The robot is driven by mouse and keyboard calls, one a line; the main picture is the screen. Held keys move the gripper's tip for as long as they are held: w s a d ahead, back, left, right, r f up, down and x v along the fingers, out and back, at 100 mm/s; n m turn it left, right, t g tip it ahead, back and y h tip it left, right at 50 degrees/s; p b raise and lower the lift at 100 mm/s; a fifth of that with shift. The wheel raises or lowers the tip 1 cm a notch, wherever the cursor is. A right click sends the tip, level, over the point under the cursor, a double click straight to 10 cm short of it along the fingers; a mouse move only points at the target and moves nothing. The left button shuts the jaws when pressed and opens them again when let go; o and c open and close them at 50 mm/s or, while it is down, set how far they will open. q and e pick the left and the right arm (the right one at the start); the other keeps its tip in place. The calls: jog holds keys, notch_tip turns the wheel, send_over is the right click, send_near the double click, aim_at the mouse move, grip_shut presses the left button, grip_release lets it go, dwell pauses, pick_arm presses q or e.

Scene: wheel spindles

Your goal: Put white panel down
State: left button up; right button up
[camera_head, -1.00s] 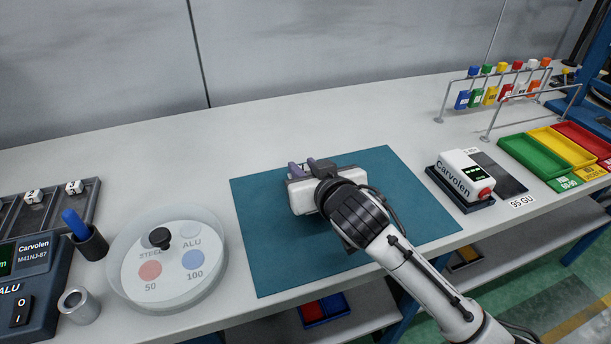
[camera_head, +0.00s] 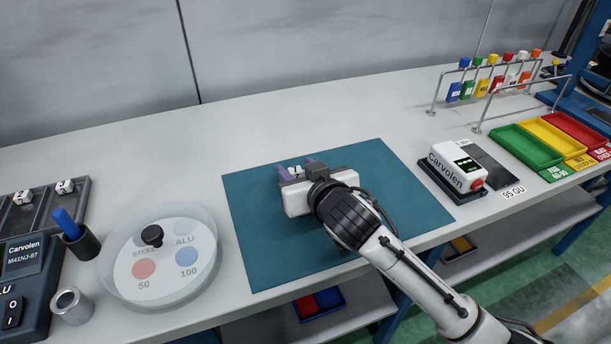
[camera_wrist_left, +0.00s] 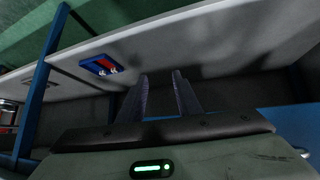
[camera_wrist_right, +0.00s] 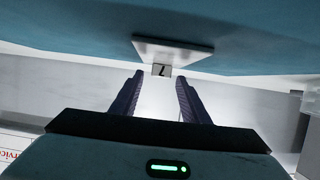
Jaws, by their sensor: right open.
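The white panel (camera_wrist_right: 190,54) lies flat on the teal mat in the right wrist view, with a small block marked with a dark character (camera_wrist_right: 161,70) at its near edge. In the head view only a small white marked part (camera_head: 296,171) shows between my right fingers; the gripper body hides the rest. My right gripper (camera_head: 296,168) is open over the mat. In the right wrist view its two fingers (camera_wrist_right: 158,95) stand apart on either side of the block, with gaps to both sides. My left gripper (camera_wrist_left: 161,85) shows only in its wrist view, open and empty, near a lower shelf.
The teal mat (camera_head: 255,240) has free room around the gripper. A round dish (camera_head: 160,265) with coloured spots stands left of it. A Carvolen meter (camera_head: 455,166) stands right, with green, yellow and red trays (camera_head: 525,146) beyond and a tag rack (camera_head: 490,90) behind.

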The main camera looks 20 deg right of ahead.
jog(key=v, duration=1.1)
jog(key=shift+s+r, duration=0.15)
jog(key=shift+s, duration=0.2)
